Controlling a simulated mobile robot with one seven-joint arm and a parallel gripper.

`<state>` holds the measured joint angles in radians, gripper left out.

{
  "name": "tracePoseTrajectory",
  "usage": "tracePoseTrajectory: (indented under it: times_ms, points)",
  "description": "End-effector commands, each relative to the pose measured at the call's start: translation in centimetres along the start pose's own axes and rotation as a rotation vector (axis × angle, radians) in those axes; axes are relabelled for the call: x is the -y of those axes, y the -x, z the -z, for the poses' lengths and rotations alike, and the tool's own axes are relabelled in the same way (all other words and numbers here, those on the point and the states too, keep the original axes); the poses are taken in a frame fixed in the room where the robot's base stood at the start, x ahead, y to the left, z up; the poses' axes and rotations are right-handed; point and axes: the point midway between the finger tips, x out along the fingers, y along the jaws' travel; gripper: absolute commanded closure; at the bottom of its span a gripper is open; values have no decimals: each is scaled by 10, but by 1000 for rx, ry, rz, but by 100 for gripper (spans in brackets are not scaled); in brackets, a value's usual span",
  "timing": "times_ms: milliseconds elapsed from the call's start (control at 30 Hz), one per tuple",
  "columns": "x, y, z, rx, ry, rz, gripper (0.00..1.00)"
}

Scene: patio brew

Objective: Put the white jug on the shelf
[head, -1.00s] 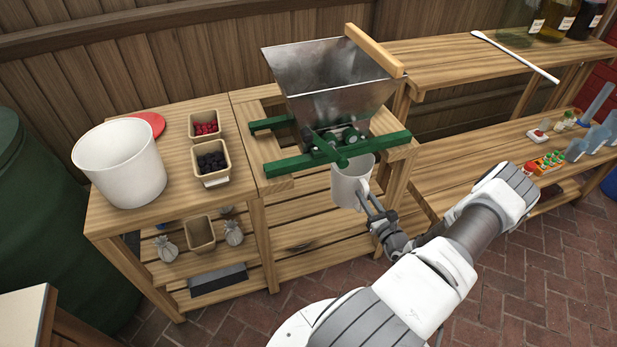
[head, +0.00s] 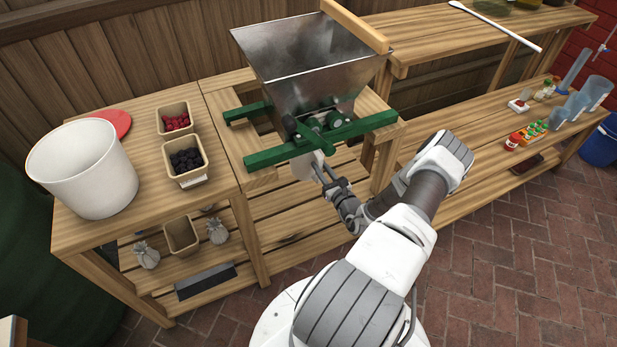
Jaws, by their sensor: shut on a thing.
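The white jug (head: 307,166) is mostly hidden beneath the green-framed crusher; only a pale part of it shows below the green beam. My gripper (head: 322,178) reaches in from the lower right and is shut on the jug at its near side. The slatted wooden shelf (head: 283,237) lies below the crusher, under the jug. I cannot tell whether the jug touches the shelf or hangs above it.
The metal hopper crusher (head: 310,70) stands right above the jug. A white bucket (head: 85,170) and berry boxes (head: 185,160) stand on the left table. A bench (head: 460,160) with small bottles is at right.

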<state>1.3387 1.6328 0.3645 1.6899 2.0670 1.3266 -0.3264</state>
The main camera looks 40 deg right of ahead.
Motion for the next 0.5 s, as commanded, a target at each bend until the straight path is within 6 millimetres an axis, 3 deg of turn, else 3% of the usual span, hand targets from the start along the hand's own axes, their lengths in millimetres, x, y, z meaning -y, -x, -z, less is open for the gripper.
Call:
tracePoseTrajectory:
  times_ms: [33, 200, 367, 500]
  points:
    - [-7, -10, 10, 3, -1, -3, 100]
    - [-17, -31, 22, 3, -1, -1, 100]
    - [-19, -36, 28, 1, 0, 0, 100]
    - [-20, -35, 49, 1, 0, 0, 100]
